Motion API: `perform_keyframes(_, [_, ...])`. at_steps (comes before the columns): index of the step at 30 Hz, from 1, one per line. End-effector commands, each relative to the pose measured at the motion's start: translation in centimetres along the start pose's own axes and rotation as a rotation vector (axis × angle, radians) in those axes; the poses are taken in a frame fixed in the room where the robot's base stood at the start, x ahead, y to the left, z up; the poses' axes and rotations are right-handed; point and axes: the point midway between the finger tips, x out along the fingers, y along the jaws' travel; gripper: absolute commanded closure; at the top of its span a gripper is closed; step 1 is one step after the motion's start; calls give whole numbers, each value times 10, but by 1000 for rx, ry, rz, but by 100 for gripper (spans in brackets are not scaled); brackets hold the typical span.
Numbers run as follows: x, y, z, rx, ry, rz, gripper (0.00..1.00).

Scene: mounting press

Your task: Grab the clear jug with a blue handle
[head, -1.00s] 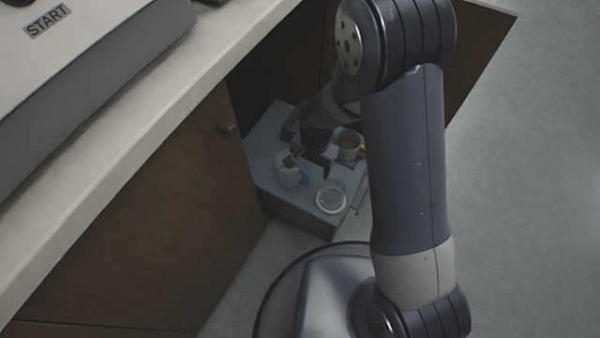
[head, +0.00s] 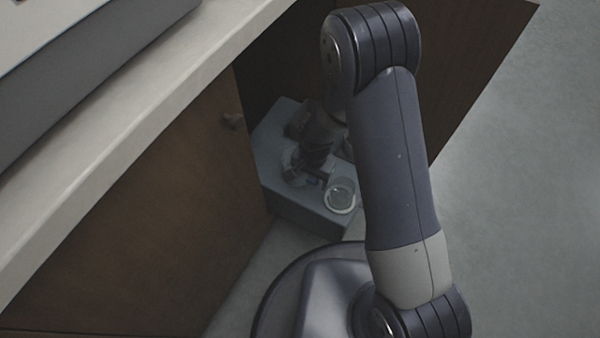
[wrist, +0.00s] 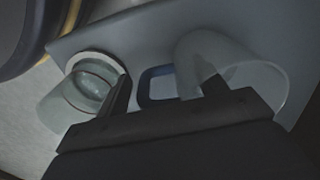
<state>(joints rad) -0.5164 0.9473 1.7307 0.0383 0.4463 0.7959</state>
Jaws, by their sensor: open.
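The clear jug (wrist: 245,65) is at the right of the wrist view, and its blue handle (wrist: 158,71) points left. In the head view the jug (head: 291,167) stands on the grey surface inside the cabinet, partly hidden by my wrist. My gripper (wrist: 166,88) is open, with the handle lying between its fingers in the wrist view. The right finger overlaps the jug's wall; I cannot tell whether it is inside or in front. The gripper (head: 313,178) is small and dark in the head view. Contact with the handle cannot be seen.
A clear glass vessel with a pale rim (wrist: 84,90) stands close to the left finger; it also shows in the head view (head: 341,196). The cabinet door (head: 150,210) and counter edge (head: 130,110) are at the left. Open floor (head: 520,200) lies right.

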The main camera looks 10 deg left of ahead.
Motion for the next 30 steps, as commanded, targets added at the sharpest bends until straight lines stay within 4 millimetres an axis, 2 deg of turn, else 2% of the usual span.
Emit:
perform_keyframes(1, [10,0,0,0,-1,1,33])
perform_keyframes(2, [12,0,0,0,0,0,33])
perform_keyframes(9, [12,0,0,0,1,-1,33])
perform_keyframes(30, [11,0,0,-1,0,0,90])
